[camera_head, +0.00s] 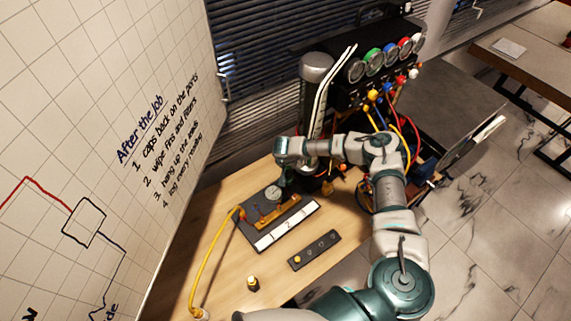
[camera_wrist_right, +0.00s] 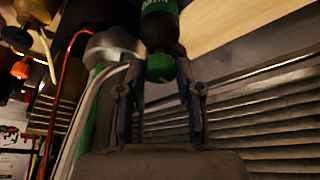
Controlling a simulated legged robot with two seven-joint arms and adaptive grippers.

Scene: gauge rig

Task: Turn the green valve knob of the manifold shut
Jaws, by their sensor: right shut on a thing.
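A dark part and a green labelled body (camera_wrist_right: 160,20) are in line with the knob. In the head view my arm and gripper hide the knob. My left gripper is out of view.
A black gauge rig (camera_head: 356,90) with hoses and a grey cylinder (camera_head: 317,68) stand behind my right arm. A yellow hose (camera_head: 207,262) runs off the board. A whiteboard is at left.

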